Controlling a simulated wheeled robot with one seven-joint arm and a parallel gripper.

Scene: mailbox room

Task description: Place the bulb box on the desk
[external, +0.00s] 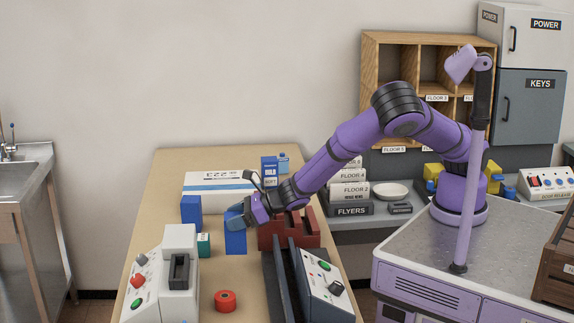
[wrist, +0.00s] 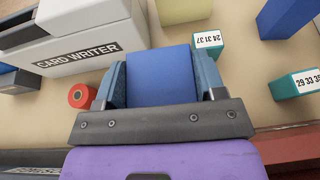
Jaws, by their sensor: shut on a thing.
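My gripper (external: 238,218) is shut on a blue box (external: 235,243), which hangs below the fingers over the tan desk (external: 190,162). In the wrist view the blue box (wrist: 162,75) sits between both fingers, and its visible faces are plain. I cannot tell whether its bottom touches the desk. A similar blue box (external: 191,211) stands just left of it, and a blue box with a white printed label (external: 269,172), possibly reading bulb, stands at the back. I cannot read any label on the held box.
A teal box (external: 203,245) and white card writer (external: 176,270) stand left of the gripper. A red round object (external: 225,300) is in front. A long white box (external: 215,185) lies behind, and a dark red holder (external: 290,232) is at right. Bare desk shows at the back left.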

